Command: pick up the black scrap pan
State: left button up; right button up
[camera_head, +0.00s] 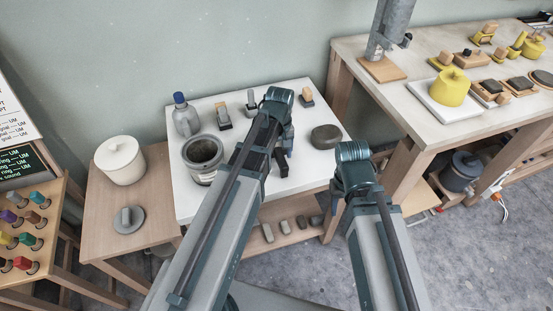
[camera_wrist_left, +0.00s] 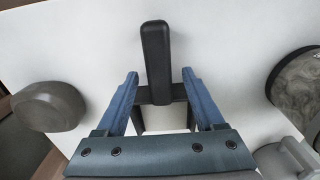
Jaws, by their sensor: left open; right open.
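The black scrap pan (camera_wrist_left: 156,62) lies on the white tabletop, its dark upright bar at the top middle of the left wrist view. A crossbar and thin sides continue down between my fingers; part is hidden by my gripper. In the head view its dark end (camera_head: 282,163) shows just below my left gripper (camera_head: 287,135). In the left wrist view my left gripper (camera_wrist_left: 160,95) is open, one blue finger on each side of the pan's lower part. I see no grip on it. My right gripper (camera_head: 333,200) hangs right of the table, mostly hidden by its own arm.
A grey stone-like lump (camera_head: 326,137) and a dark-mouthed pot (camera_head: 203,157) stand on the same white table (camera_head: 230,197). A blue-capped bottle (camera_head: 185,116) and small blocks stand at the back. A wooden workbench (camera_head: 350,50) is at right, a white lidded pot (camera_head: 120,160) at left.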

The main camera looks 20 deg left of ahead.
pick_arm(q)
jog(key=shift+f, duration=0.15)
grip_shut()
dwell(0.5)
notch_tip(320, 180, up, 10)
jog(key=p, duration=1)
jog(key=c, duration=0.7)
grip_release()
jog(key=shift+c, duration=0.2)
grip_shut()
